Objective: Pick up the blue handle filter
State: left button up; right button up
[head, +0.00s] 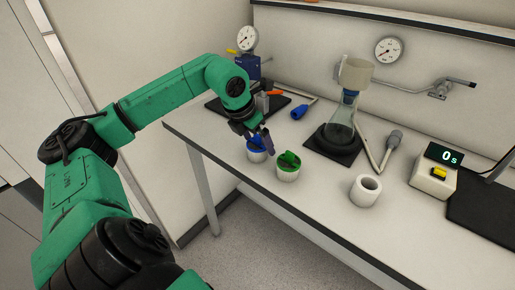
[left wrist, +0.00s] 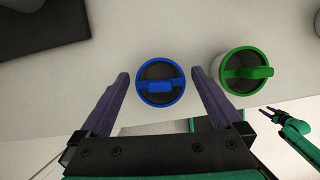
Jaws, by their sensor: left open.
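The blue handle filter (head: 257,156) is a white cup with a dark top and a blue rim and handle. It stands upright near the front edge of the table. My left gripper (head: 261,138) is just above it, pointing down, partly covering it in the head view. In the left wrist view the blue handle filter (left wrist: 160,83) shows between the two spread fingers of the left gripper (left wrist: 160,76), with a gap on each side. My right gripper (left wrist: 269,112) shows small at the lower right of that view; its jaw state is unclear.
A similar filter with a green handle (head: 288,167) stands close to the right. A glass flask (head: 340,132) on a black mat, a white ring-shaped cup (head: 365,191) and a timer box (head: 433,178) are farther right.

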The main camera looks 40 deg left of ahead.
pick_arm(q)
jog(key=shift+f, duration=0.1)
jog(key=c, duration=1.3)
jog(key=shift+o, duration=0.2)
